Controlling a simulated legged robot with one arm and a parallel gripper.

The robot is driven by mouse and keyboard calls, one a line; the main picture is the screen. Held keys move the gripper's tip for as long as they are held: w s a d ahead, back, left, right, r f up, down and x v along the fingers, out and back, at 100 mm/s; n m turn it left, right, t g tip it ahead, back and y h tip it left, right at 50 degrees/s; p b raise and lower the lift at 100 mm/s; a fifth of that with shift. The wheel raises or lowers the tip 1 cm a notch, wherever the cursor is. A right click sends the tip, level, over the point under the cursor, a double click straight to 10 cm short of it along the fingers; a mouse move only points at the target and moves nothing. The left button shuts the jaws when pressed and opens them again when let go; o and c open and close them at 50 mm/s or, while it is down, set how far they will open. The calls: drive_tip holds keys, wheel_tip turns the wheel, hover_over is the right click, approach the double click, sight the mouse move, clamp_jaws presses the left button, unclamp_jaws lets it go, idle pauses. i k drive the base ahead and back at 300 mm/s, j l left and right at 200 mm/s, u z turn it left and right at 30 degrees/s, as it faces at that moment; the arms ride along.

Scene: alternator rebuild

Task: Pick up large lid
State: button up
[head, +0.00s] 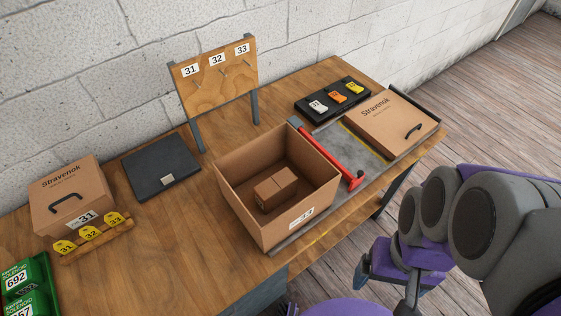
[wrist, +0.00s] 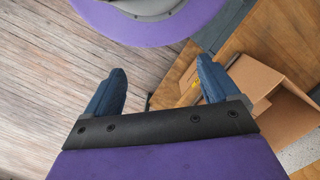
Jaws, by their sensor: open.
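The large lid (head: 385,122) is a flat brown cardboard piece with "Stravenok" print and a black handle. It lies at the right end of the bench in the head view, on or over a grey mat. An open brown box (head: 255,222) stands left of it with a smaller carton (head: 275,188) inside. My gripper (wrist: 160,86) is open and empty in the wrist view, its blue fingers apart. It is off the bench's front side, over the wooden floor, away from the lid. The open box (wrist: 255,75) shows partly at the right of the wrist view.
A red-handled tool (head: 335,160) lies between box and lid. A black tray with coloured tags (head: 333,98) is behind the lid. A closed box marked 31 (head: 70,195), a dark flat case (head: 162,166), yellow tags (head: 90,234) and a hook board (head: 215,80) stand leftward.

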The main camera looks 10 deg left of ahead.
sight(392, 124)
drive_tip(key=i+l+u, duration=0.4)
drive_tip(key=i+l, duration=0.25)
drive_tip(key=l, duration=0.15)
